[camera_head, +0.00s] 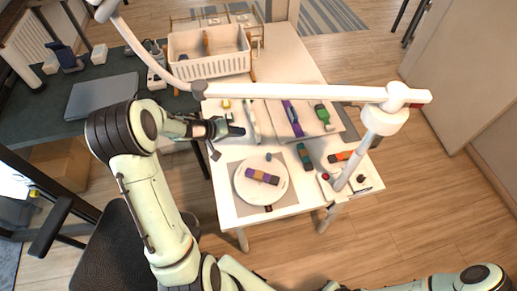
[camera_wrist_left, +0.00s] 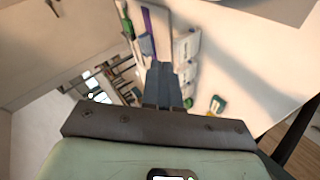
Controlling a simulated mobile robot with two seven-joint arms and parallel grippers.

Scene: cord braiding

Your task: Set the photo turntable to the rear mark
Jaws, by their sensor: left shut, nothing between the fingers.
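The photo turntable (camera_head: 242,190) is a round white disc on a grey-brown mat (camera_head: 229,204) on the white table. A small block with purple, yellow and brown parts (camera_head: 262,176) lies across its middle. A small dark blue spot (camera_head: 268,156) shows near the disc's rear edge, and a small dark mark (camera_head: 268,208) shows at its front. My left gripper (camera_head: 239,131) is shut and empty, behind and left of the turntable and apart from it. Its closed fingers (camera_wrist_left: 162,80) show in the left wrist view, where I cannot make out the turntable. My right gripper is out of view.
A white lamp arm (camera_head: 290,91) crosses above the table, its head at the right. A board (camera_head: 335,123) with purple and green tools lies behind the turntable. A white basket (camera_head: 210,66) stands farther back. Small teal and orange items (camera_head: 340,156) lie at right.

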